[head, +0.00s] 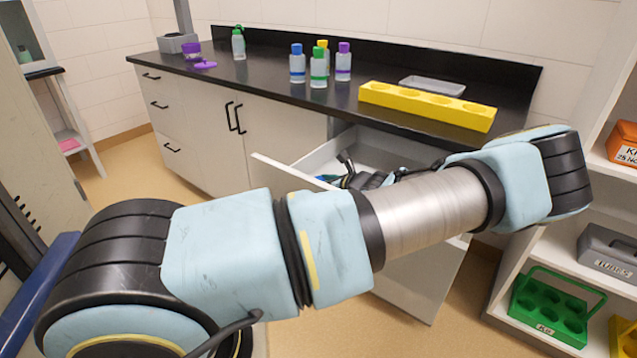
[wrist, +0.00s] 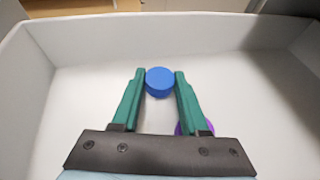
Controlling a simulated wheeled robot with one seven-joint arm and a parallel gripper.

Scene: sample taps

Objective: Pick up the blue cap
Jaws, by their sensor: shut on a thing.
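The blue cap (wrist: 160,83) is a short round disc inside the white drawer (wrist: 85,85). My gripper (wrist: 160,76) has its two green fingers closed on the cap's left and right sides, near the fingertips. I cannot tell whether the cap touches the drawer floor or is just above it. In the head view my gripper reaches into the open drawer (head: 272,172) under the counter, partly hidden by my own arm. The cap is not clear there.
A purple thing (wrist: 180,129) shows partly behind the right finger in the drawer. Drawer walls surround the gripper. On the black counter (head: 270,90) stand several capped bottles (head: 318,70), a yellow holed rack (head: 425,105) and a grey tray (head: 432,86). Shelves with carriers (head: 550,308) stand at right.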

